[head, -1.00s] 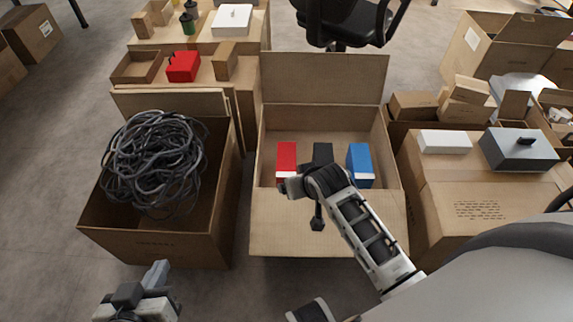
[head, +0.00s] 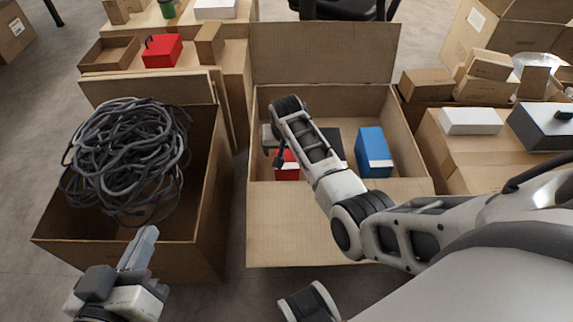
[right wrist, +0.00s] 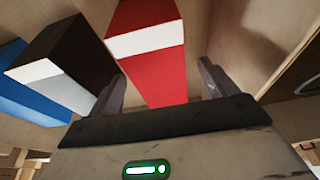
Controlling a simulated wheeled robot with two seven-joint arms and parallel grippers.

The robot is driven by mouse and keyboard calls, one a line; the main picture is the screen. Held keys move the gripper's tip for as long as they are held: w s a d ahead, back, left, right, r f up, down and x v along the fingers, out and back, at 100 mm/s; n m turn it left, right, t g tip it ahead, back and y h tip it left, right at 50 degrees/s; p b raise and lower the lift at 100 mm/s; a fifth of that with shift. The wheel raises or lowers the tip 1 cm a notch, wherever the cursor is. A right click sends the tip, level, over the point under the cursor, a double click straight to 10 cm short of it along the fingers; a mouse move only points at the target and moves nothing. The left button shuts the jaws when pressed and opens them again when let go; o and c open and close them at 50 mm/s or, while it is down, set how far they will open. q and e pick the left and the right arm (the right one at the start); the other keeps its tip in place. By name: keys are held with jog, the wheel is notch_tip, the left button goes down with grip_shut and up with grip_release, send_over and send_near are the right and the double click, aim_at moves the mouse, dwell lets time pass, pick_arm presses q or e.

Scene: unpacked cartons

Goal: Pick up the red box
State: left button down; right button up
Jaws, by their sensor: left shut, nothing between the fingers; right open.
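The red box (head: 287,172), with a white band, stands in the open carton (head: 330,222), at the left of a row. In the head view my right arm and hand hide most of it. My right gripper (right wrist: 162,78) is open. In the right wrist view the red box (right wrist: 158,62) shows between its two fingers, and I see no clear contact. In the head view this gripper is over the box, its fingers partly hidden. My left gripper (head: 146,240) is shut and empty, low at the left, in front of the carton of cables.
A black box (right wrist: 75,50) and a blue box (head: 373,151) stand right of the red box in the head view. A carton (head: 215,215) heaped with dark cables (head: 125,155) is at left. Another red item (head: 163,51) lies on cartons behind. A white box (head: 470,121) is at right.

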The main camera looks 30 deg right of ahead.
jog(key=b+x, duration=0.1)
jog(key=x, duration=0.1)
jog(key=b+x, duration=0.1)
jog(key=b, duration=0.1)
jog(key=b+x, duration=0.1)
jog(key=x, duration=0.1)
jog(key=shift+w+d+f, duration=0.25)
jog(key=shift+w+d, duration=0.05)
jog(key=shift+d, duration=0.05)
jog(key=shift+f+b, duration=0.1)
jog(key=shift+b, duration=0.2)
pick_arm(q)
jog(key=shift+w+d+r+n+t+h, duration=0.15)
jog(key=shift+d+r+n+t+h, duration=0.15)
jog(key=shift+r+h, duration=0.2)
jog(key=shift+w+d+r+n+t+h, duration=0.15)
jog(key=shift+r+n+t+h, duration=0.15)
jog(key=shift+r+t+h, duration=0.15)
pick_arm(e)
jog(key=shift+w, duration=0.1)
jog(key=c, duration=1.4)
